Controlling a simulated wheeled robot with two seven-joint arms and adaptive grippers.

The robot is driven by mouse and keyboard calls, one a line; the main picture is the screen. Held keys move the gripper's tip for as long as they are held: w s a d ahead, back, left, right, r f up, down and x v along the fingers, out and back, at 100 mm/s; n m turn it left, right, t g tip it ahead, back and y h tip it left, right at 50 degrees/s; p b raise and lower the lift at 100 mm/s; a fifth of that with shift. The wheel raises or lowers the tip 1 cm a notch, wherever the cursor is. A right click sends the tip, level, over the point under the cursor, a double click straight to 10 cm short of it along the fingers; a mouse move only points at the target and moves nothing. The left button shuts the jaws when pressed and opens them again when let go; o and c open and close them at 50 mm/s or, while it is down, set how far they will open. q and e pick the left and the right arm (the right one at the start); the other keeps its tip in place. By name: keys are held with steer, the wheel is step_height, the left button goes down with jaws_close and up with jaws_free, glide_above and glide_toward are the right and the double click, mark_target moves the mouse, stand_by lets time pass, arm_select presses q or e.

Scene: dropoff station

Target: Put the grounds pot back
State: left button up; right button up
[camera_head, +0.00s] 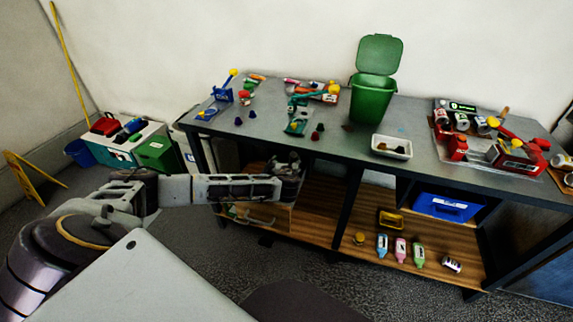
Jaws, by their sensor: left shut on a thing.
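My left arm reaches in from the left, and my left gripper (287,167) is at the front edge of the dark worktable, left of its middle. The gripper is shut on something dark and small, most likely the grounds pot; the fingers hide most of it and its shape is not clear. I cannot make out whether it touches the table or the wooden shelf behind it. My right gripper is out of view.
The grey worktable (340,138) carries a green lidded bin (372,100), a white tray (392,154) with brown contents, and clusters of tools and parts.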

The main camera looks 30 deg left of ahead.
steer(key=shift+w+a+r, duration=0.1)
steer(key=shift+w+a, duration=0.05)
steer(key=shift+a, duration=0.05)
arm_select(q)
steer(key=shift+f, duration=0.1)
steer(key=o, duration=1.1)
steer(key=shift+c, duration=0.2)
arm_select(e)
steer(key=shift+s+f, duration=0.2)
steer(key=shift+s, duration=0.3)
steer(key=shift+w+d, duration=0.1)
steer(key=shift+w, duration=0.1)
arm_select(q)
steer(key=shift+v, duration=0.75)
steer(key=p+v, duration=0.1)
steer(key=v, duration=0.7)
steer(key=shift+s+d, duration=0.2)
steer(key=shift+s, duration=0.1)
steer(key=shift+p+v, duration=0.35)
steer(key=shift+v, duration=0.6)
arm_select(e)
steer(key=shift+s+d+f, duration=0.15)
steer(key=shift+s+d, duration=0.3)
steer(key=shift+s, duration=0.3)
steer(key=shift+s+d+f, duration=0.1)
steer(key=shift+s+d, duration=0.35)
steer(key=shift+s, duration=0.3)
